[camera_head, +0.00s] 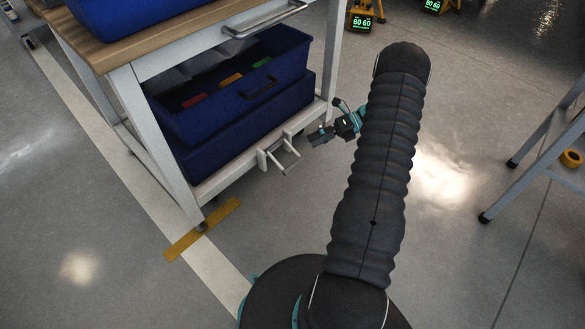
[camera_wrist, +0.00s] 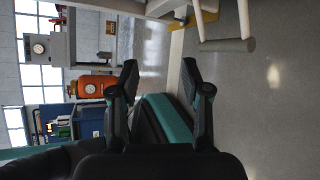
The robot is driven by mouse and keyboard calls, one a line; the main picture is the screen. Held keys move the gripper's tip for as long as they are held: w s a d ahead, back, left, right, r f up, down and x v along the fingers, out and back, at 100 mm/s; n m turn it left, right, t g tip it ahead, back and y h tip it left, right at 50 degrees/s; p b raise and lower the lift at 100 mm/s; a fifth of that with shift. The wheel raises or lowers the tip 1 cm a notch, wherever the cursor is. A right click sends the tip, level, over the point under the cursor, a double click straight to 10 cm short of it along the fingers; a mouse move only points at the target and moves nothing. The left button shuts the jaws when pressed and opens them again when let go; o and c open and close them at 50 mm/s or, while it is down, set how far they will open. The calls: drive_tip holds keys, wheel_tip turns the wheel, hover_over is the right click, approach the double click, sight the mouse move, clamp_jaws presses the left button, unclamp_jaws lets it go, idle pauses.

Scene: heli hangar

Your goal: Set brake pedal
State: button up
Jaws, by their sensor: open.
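The brake pedal (camera_head: 280,158) is a pale U-shaped bar on the lower front rail of the white cart (camera_head: 240,160). It sticks out low above the floor. In the wrist view the pale pedal bar (camera_wrist: 226,45) shows at the top right, beyond the fingertips. My gripper (camera_head: 318,137) is just right of the pedal and appears apart from it. In the wrist view my gripper (camera_wrist: 160,70) has its two dark fingers spread, with nothing between them.
Blue bins (camera_head: 240,90) fill the cart's lower shelf. Yellow tape (camera_head: 203,228) lies by a cart leg. A grey ladder-like frame (camera_head: 540,150) stands at right. An orange cylinder (camera_wrist: 95,86) shows in the wrist view.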

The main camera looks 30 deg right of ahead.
sight(293, 166)
drive_tip(key=s+d+f+m+t+y, duration=0.1)
drive_tip(key=d+f+m+t, duration=0.1)
drive_tip(key=d+f+m, duration=0.3)
drive_tip(key=s+f+m+t+y, duration=0.1)
drive_tip(key=s+f+m+t, duration=0.1)
drive_tip(key=f, duration=0.6)
drive_tip(key=shift+m, duration=0.3)
drive_tip(key=x, duration=1.3)
drive_tip(key=shift+w+a+r+b, duration=0.1)
drive_tip(key=shift+w+a+b, duration=0.05)
drive_tip(key=shift+w+b, duration=0.25)
clamp_jaws()
